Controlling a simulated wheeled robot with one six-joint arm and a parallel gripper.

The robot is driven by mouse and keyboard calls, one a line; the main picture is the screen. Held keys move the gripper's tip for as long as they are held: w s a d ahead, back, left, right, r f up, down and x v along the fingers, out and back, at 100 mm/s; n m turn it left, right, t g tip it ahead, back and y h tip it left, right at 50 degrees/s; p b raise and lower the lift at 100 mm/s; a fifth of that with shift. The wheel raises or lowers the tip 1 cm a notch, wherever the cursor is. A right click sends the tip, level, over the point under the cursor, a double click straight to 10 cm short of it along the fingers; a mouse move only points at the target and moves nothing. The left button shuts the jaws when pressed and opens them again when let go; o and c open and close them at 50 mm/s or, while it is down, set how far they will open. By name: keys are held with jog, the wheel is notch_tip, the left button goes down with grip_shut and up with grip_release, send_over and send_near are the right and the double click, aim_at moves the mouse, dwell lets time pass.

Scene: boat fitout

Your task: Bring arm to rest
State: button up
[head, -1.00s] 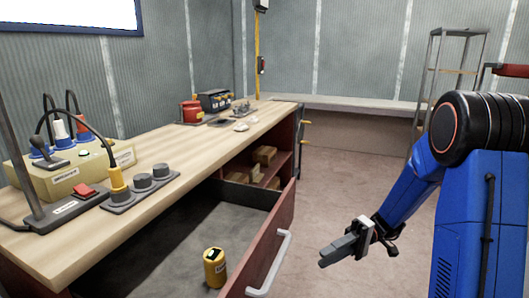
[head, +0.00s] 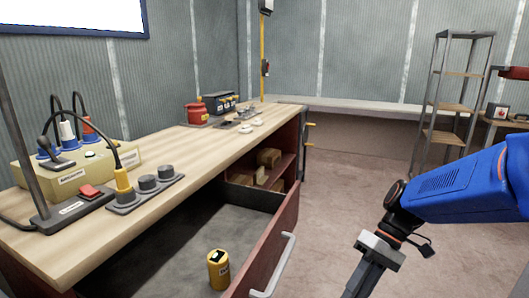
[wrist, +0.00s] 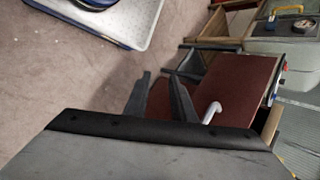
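My arm crosses the right side of the head view, blue, with its wrist bent downward. My gripper (head: 362,286) hangs low over the floor, to the right of the open drawer, and its tips reach the bottom edge of the picture. In the wrist view the two dark fingers of my gripper (wrist: 158,90) stand apart with nothing between them. Behind them show the drawer's dark red front and its white handle (wrist: 211,112).
The drawer (head: 265,255) is pulled out with a yellow can (head: 218,269) standing in it. The workbench (head: 150,215) holds plugs, a power strip and a red pot (head: 196,112). A shelf rack (head: 447,90) stands at the back right. The floor (head: 345,190) between is clear.

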jog(key=s+d+r+m+t+h, duration=0.3)
jog(key=s+d+r+t+h, duration=0.1)
jog(key=d+t, duration=0.4)
jog(key=s+t+h, duration=0.1)
jog(key=h, duration=0.1)
jog(key=shift+s+d+m+t+h, duration=0.2)
jog(key=shift+d+m+t+h, duration=0.1)
jog(key=shift+m, duration=0.1)
